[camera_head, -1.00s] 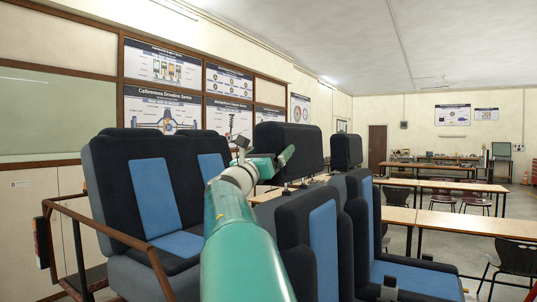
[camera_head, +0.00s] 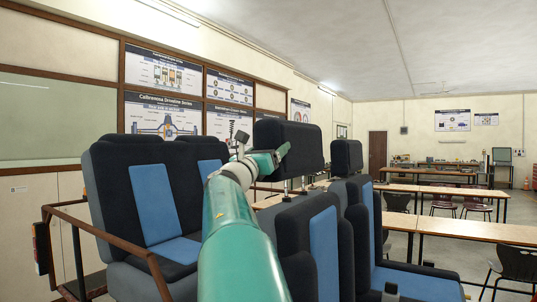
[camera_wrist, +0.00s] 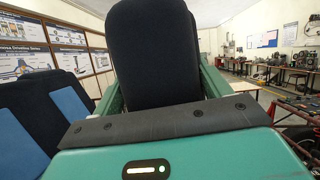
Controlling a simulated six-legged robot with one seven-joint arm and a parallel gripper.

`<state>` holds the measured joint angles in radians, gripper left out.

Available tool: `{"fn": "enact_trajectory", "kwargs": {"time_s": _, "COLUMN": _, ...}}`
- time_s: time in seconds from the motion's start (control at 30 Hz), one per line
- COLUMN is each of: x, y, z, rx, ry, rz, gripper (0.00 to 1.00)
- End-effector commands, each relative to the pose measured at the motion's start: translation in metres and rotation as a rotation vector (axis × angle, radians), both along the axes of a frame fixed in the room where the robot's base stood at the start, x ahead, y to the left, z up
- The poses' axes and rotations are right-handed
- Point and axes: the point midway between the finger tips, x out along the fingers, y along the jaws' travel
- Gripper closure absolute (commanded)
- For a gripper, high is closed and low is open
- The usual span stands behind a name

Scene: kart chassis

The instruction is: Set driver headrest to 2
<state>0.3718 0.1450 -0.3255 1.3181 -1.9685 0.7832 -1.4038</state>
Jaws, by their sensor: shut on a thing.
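A dark, padded headrest (camera_head: 291,143) stands above the near seat (camera_head: 308,235), which has a blue centre panel. Thin metal posts (camera_head: 287,185) show between the headrest and the seat top. My gripper (camera_head: 276,157) is at the headrest, one green finger showing against its left side. In the wrist view the headrest (camera_wrist: 153,50) fills the middle, with a green finger of my gripper (camera_wrist: 162,88) on each side. The gripper is shut on the headrest. I see no readable position mark on the posts.
A second headrest (camera_head: 346,155) sits on another seat just right of the held one. A dark and blue double seat (camera_head: 150,200) stands at left, with a brown rail (camera_head: 115,232) in front. Tables (camera_head: 470,223) and chairs lie further right.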

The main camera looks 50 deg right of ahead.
Motion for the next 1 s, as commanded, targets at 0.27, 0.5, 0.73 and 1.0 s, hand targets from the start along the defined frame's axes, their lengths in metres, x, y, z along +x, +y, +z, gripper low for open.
{"fn": "enact_trajectory", "kwargs": {"time_s": 0.27, "x": 0.0, "y": 0.0, "z": 0.0, "rx": 0.001, "ry": -0.001, "rz": 0.0, "gripper": 0.02}}
{"fn": "enact_trajectory", "kwargs": {"time_s": 0.5, "x": 0.0, "y": 0.006, "z": -0.003, "rx": 0.001, "ry": 0.0, "rz": 0.001, "gripper": 0.02}}
{"fn": "enact_trajectory", "kwargs": {"time_s": 0.73, "x": -0.004, "y": 0.041, "z": -0.017, "rx": 0.002, "ry": 0.0, "rz": 0.004, "gripper": 0.02}}
{"fn": "enact_trajectory", "kwargs": {"time_s": 1.0, "x": -0.011, "y": 0.096, "z": -0.04, "rx": 0.002, "ry": 0.0, "rz": 0.003, "gripper": 0.02}}
